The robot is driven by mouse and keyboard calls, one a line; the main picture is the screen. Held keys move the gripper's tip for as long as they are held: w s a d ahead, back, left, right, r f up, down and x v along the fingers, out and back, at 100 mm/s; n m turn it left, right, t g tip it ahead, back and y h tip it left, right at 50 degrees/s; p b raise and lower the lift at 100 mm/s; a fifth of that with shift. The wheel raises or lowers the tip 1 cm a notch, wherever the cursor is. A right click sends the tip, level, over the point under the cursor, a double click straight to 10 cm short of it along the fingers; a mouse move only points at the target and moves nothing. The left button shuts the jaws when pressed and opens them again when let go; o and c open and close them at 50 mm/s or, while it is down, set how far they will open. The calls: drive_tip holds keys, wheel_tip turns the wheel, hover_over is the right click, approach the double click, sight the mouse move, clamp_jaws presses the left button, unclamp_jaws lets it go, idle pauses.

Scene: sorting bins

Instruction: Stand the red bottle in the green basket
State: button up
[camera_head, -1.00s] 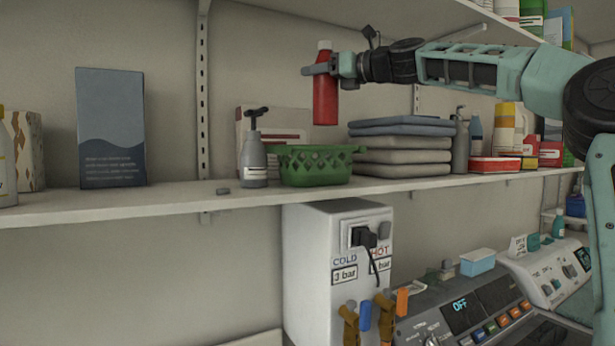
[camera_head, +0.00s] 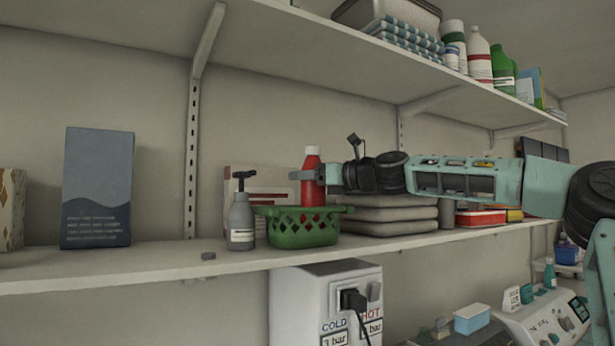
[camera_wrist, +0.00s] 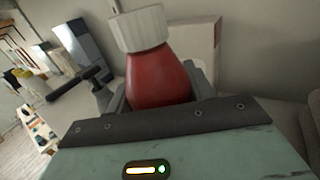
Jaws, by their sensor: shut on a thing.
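The basket stands on the shelf. I cannot tell whether the bottle's base touches the basket floor.
A grey pump bottle (camera_head: 241,215) stands just left of the basket. Folded grey cloths (camera_head: 392,213) are stacked to the right. A blue-grey box (camera_head: 97,188) stands farther left.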

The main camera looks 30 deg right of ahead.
drive_tip(key=shift+f+b, duration=0.35)
drive_tip(key=shift+f, duration=0.2)
drive_tip(key=o, duration=1.4)
drive_tip(key=shift+r, duration=0.1)
drive_tip(key=shift+r+b+v, duration=0.15)
drive_tip(key=shift+b+v, duration=0.55)
drive_tip(key=shift+v, duration=1.3)
drive_tip(key=shift+r+b+v, duration=0.2)
drive_tip(key=shift+b+v, duration=0.5)
drive_tip(key=shift+v, duration=1.3)
drive_tip(key=shift+r+b+v, duration=0.15)
drive_tip(key=shift+b+v, duration=0.55)
drive_tip(key=shift+v, duration=1.3)
